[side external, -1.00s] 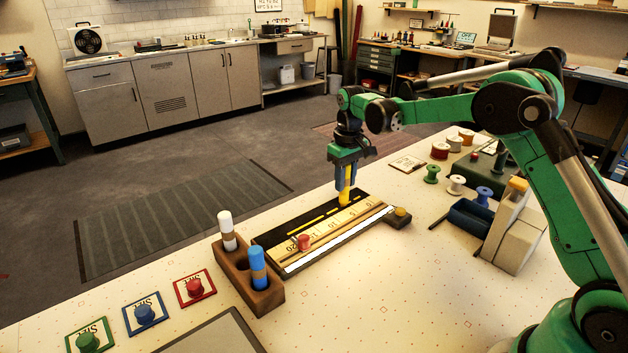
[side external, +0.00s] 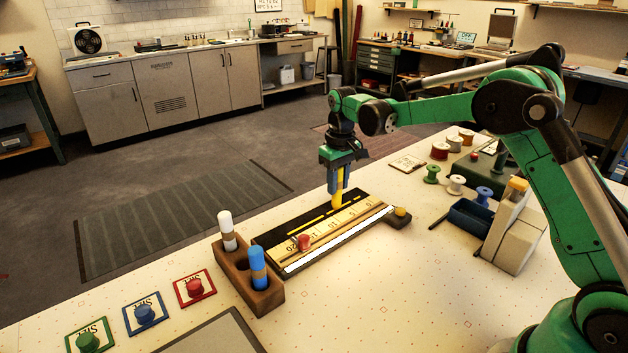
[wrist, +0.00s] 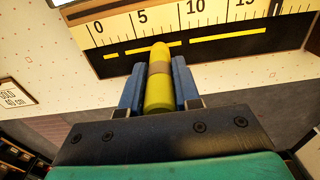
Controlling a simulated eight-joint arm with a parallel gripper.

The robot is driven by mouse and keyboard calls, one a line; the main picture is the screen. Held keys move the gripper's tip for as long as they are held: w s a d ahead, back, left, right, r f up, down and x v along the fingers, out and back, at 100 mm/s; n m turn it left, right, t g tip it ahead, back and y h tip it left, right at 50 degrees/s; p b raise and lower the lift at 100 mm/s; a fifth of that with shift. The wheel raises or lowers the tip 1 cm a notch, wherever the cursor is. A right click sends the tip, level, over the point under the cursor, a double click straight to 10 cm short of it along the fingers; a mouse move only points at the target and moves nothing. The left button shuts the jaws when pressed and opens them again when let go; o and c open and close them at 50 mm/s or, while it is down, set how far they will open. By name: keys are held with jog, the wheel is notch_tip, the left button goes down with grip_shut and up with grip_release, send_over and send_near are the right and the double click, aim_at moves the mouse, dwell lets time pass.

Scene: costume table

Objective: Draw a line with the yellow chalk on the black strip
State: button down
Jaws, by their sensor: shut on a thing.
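In the wrist view the chalk (wrist: 159,92), with a brown band, sits between my blue fingers (wrist: 158,78). Its tip overlaps the black strip (wrist: 228,48); I cannot tell whether it touches. Yellow line segments lie along the strip, with a gap between two of them near the chalk tip.
A ruler (side external: 345,217) with a red knob (side external: 304,242) lies alongside the strip. A wooden holder (side external: 262,295) with white and blue pens stands at the near end. Spools and a dark blue tray (side external: 470,215) are to the right.

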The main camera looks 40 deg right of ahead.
jog(key=shift+a, duration=0.2)
jog(key=shift+a+f, duration=0.1)
jog(key=shift+a, duration=0.7)
jog(key=shift+a, duration=0.2)
jog(key=shift+a, duration=0.55)
jog(key=shift+r, duration=0.2)
jog(key=shift+r, duration=2.9)
